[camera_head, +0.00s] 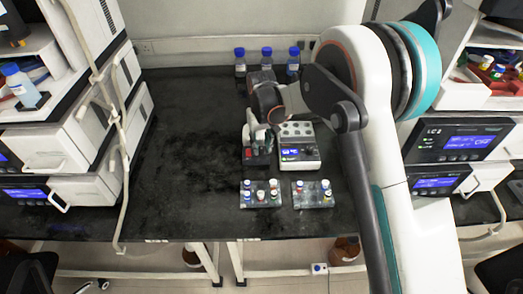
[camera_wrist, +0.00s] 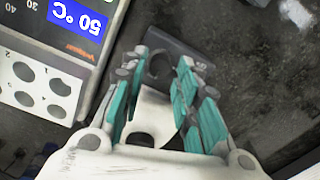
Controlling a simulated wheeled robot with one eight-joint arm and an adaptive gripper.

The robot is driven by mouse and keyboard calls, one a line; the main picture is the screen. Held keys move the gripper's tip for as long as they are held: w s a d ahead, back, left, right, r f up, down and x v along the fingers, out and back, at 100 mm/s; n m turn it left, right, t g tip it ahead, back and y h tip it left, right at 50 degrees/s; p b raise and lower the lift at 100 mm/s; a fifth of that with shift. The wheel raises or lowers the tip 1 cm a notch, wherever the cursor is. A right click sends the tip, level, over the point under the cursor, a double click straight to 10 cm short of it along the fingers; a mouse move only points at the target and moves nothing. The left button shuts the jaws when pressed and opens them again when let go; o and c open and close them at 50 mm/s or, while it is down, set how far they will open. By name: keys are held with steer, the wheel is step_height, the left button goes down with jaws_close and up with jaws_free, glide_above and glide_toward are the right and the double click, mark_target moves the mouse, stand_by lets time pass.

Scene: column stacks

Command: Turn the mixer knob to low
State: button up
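The mixer (camera_head: 258,158) appears to be the small dark unit with a red patch on its front, on the black bench just left of the heater block. My gripper (camera_head: 257,133) is above it and hides much of it. In the wrist view my gripper (camera_wrist: 163,65) has its teal-padded fingers apart, with a gap between them. A dark grey part (camera_wrist: 182,55), probably of the mixer, shows beyond and between the fingertips. I cannot make out the knob or its setting, nor tell whether the fingers touch anything.
The white heater block (camera_head: 298,146) stands close right; its display (camera_wrist: 78,18) reads 50 °C. Two vial racks (camera_head: 262,203) (camera_head: 313,203) stand in front. Blue-capped bottles (camera_head: 266,58) are behind. White instrument stacks flank the bench. The bench's left half (camera_head: 190,130) is clear.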

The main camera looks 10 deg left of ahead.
steer(key=shift+f, duration=0.95)
jaws_close()
